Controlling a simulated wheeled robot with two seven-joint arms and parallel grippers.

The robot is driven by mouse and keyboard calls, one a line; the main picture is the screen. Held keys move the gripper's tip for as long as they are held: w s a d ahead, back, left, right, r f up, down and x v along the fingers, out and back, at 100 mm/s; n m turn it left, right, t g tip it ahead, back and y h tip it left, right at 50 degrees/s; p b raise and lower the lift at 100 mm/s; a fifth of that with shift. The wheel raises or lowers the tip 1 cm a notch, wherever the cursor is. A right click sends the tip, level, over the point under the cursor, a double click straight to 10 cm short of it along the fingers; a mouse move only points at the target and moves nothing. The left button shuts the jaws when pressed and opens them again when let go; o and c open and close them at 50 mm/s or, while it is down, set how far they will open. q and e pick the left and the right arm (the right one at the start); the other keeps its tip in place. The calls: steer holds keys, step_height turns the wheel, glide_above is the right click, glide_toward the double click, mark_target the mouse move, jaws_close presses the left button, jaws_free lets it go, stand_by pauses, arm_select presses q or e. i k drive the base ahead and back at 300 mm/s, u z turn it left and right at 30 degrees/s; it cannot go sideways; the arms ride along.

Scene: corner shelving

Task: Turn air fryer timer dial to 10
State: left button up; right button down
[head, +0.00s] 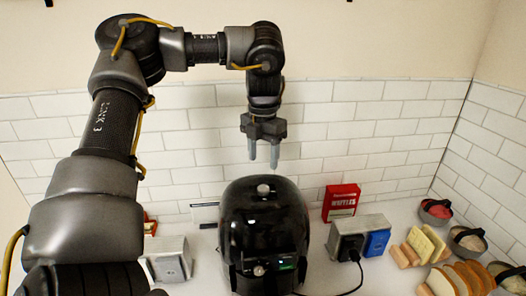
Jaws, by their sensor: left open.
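A black air fryer (262,226) stands upright on the white counter in the middle of the head view. A silver round knob (263,190) sits on its top. A small silver knob (259,270) and a lit green display (287,264) are low on its front; any numbers are too small to read. My left gripper (263,165) points down above the air fryer's top knob in the picture, apart from it. Its two fingers are open with nothing between them. My right gripper is not in view.
A red waffles box (341,201) stands behind on the right. Bread slices (467,276) and bowls (436,211) fill the right.

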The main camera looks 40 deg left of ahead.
mark_target(259, 270)
steer(key=k, duration=2)
